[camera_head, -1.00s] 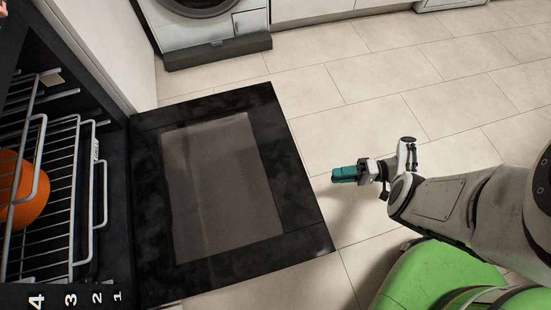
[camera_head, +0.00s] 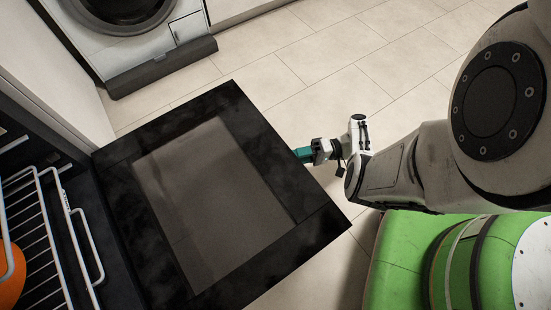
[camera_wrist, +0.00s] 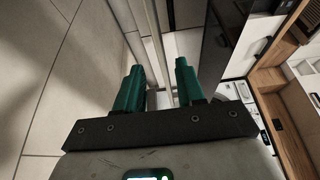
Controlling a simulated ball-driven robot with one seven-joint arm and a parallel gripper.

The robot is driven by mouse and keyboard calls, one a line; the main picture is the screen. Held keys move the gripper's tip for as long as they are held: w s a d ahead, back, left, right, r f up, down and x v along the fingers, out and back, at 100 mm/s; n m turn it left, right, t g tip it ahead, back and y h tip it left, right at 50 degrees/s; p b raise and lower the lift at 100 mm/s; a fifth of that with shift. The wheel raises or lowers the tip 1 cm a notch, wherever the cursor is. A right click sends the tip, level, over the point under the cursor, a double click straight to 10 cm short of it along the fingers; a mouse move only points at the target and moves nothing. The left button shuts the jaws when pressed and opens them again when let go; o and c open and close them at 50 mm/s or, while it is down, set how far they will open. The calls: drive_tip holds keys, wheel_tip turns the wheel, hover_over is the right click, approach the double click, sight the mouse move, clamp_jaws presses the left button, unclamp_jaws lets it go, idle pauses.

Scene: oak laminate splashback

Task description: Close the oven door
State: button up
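The oven door (camera_head: 140,150) is wide open, folded down with its dark frame and glass pane facing up. It is hinged at the oven (camera_head: 90,225) on the left. My gripper (camera_head: 303,154) is at the door's outer right edge, and its teal fingertips are partly hidden by that edge. In the wrist view my gripper (camera_wrist: 157,80) has its two teal fingers spread apart, with nothing clearly held. Pale bars run beyond and between the fingers; I cannot tell whether they belong to the door. Contact with the door cannot be made out.
Inside the oven are a wire rack (camera_head: 40,235) and a round orange object (camera_head: 10,275), cut off by the frame. A white front-loading washer (camera_head: 140,40) stands at the top left. Tiled floor (camera_head: 330,60) is clear beyond the door.

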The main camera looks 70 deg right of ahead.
drive_tip(key=x, duration=0.6)
drive_tip(key=shift+w+a, duration=0.25)
drive_tip(key=shift+c, duration=0.4)
clamp_jaws()
